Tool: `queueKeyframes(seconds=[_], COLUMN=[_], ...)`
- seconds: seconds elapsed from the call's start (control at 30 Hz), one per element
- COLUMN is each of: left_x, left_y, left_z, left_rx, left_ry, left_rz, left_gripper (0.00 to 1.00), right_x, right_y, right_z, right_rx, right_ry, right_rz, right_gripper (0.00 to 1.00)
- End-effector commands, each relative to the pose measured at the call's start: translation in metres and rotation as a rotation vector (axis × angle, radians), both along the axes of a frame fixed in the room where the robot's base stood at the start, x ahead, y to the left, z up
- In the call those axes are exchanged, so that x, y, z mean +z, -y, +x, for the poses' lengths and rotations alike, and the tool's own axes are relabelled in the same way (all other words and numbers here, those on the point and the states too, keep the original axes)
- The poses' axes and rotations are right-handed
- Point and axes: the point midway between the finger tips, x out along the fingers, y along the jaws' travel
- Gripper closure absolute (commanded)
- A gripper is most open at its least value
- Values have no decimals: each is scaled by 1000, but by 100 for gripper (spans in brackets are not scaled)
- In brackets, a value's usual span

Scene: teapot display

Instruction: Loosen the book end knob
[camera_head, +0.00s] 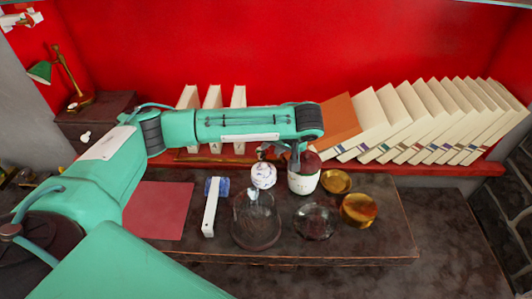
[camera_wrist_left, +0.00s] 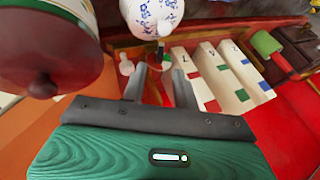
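My left gripper (camera_head: 285,152) reaches across from the left, beside the red-lidded white jar (camera_head: 304,178) and above the blue-and-white pot (camera_head: 263,176). In the left wrist view its two grey fingers (camera_wrist_left: 159,72) are apart, with a gap between them. A small pale knob-like piece (camera_wrist_left: 126,68) shows just left of the fingertips; I cannot tell whether it is the book end knob. A leaning orange board (camera_head: 338,121) stands at the left end of the long book row. My arm hides part of the shelf. My right gripper is not in view.
A row of leaning cream books (camera_head: 425,115) fills the shelf's right side; three more books (camera_head: 212,97) stand behind my arm. A glass vessel (camera_head: 257,222), glass dish (camera_head: 315,222) and brass bowl (camera_head: 358,210) crowd the tabletop. A red mat (camera_head: 160,210) lies at left.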

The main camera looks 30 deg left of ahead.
Motion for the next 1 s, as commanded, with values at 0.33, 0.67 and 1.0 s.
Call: queueKeyframes(seconds=[0.33, 0.67, 1.0], left_x=[-40, -46, -45], left_y=[-26, -29, -29], left_z=[8, 9, 9], left_rx=[0, -2, -2], left_ry=[-1, 0, 0], left_rz=[0, -2, -2], left_gripper=[70, 70, 100], right_x=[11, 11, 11], right_y=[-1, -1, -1], right_z=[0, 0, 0], right_rx=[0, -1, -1], right_ry=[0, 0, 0], right_rz=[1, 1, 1], right_gripper=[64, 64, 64])
